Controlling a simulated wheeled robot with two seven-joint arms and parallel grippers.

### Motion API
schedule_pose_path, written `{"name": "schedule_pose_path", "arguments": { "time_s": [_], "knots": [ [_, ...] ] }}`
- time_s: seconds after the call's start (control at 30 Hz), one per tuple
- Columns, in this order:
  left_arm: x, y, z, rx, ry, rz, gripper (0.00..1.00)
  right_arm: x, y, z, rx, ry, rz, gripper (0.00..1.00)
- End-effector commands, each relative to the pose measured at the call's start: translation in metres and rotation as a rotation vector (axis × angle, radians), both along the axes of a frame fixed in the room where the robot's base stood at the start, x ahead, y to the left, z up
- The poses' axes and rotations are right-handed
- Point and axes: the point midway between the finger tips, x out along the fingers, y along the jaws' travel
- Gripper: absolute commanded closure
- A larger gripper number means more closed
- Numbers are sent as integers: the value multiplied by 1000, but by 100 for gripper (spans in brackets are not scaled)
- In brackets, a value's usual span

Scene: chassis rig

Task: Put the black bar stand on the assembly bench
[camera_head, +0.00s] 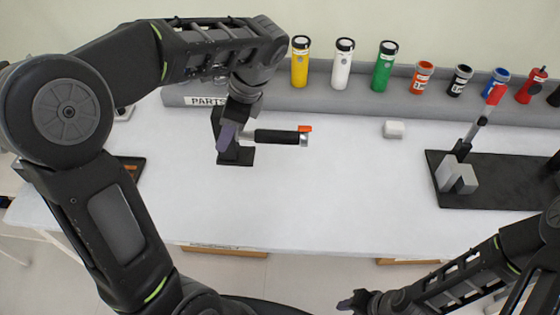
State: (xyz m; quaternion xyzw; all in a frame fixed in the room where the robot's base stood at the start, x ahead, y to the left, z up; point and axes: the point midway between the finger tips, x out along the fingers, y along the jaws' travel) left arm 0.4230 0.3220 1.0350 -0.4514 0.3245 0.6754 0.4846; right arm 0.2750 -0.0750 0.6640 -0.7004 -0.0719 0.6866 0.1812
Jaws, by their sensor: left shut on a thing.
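The black bar stand (242,157) has a flat dark foot and upright, partly hidden by my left gripper. A black bar (277,136) with a metal end and an orange tip sticks out level to the right from it. My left gripper (226,136) comes down from above and is shut on the stand. The stand shows over the left part of the white bench (330,205); I cannot tell whether its foot touches the top. My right gripper (362,301) is low at the bottom of the view, away from the stand, its jaws unclear.
A grey rack (335,94) marked PARTS runs along the back with several coloured cylinders. A dark board (500,195) at right carries a grey block (457,178) and a tilted red-tipped tool (482,115). The bench's middle front is clear.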

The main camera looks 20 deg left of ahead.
Motion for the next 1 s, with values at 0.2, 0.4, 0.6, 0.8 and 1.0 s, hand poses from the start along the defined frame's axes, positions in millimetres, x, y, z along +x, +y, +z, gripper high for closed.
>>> {"name": "schedule_pose_path", "arguments": {
  "time_s": [0.2, 0.4, 0.6, 0.8, 1.0],
  "knots": [
    [0, -1, 3, 0, -1, 11, 100, -1, 0, 2, -2, 3, -1, 64],
    [0, 0, -1, 1, -2, 11, 100, 0, 0, -1, -1, 1, -1, 64],
    [0, 0, -29, 1, -1, 11, 100, 2, 1, -26, 5, -7, 1, 64],
    [0, 0, -46, 1, 0, 11, 100, 3, 1, -25, 7, -9, 2, 64],
    [0, 0, -47, 1, -2, 10, 100, 3, 1, -24, 7, -9, 2, 64]
  ]
}}
